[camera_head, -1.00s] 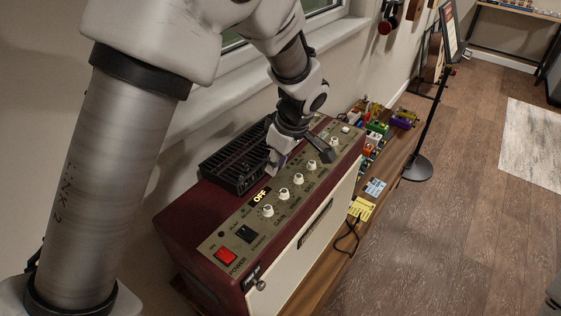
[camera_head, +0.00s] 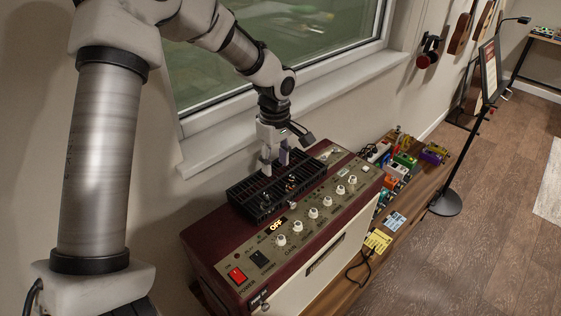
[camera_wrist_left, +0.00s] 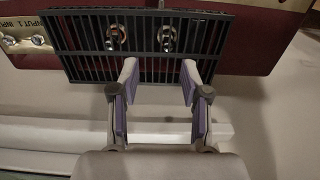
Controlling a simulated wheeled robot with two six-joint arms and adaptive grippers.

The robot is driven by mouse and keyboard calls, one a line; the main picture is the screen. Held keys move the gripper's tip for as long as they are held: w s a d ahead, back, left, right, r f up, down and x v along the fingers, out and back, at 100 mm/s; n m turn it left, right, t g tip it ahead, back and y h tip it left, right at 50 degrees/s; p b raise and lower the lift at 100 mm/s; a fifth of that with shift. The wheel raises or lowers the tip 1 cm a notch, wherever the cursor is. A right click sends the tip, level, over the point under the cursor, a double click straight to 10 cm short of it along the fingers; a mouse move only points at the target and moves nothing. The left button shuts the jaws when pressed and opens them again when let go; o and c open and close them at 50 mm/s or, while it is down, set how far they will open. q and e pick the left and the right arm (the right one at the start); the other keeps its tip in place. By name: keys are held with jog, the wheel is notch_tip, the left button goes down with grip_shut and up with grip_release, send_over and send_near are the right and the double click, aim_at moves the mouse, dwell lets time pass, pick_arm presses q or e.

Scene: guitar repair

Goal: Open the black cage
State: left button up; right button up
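The black cage (camera_head: 244,204) is a slatted box on top of the dark red amplifier (camera_head: 203,243), behind its control panel. Shiny round parts show at its slats in the head view. In the wrist view the cage (camera_wrist_left: 85,66) spans the top of the picture. My left gripper (camera_head: 275,165) points down over the cage's rear side. Its two purple-padded fingers are apart with nothing between them, and their tips overlap the slats in the wrist view (camera_wrist_left: 159,70). I cannot tell whether they touch. The cage looks shut. My right gripper is out of view.
The wall and window sill (camera_head: 225,146) run close behind the amplifier. White knobs (camera_head: 313,212) and a red power switch (camera_head: 237,275) line its panel. Several small pedals (camera_head: 405,160) lie to its right on the wooden bench, and a black stand (camera_head: 445,204) is on the floor.

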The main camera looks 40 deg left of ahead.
pick_arm(q)
notch_tip(320, 180, up, 12)
dwell(0.5)
jog(key=shift+r, duration=0.1)
jog(key=shift+s+d, duration=0.15)
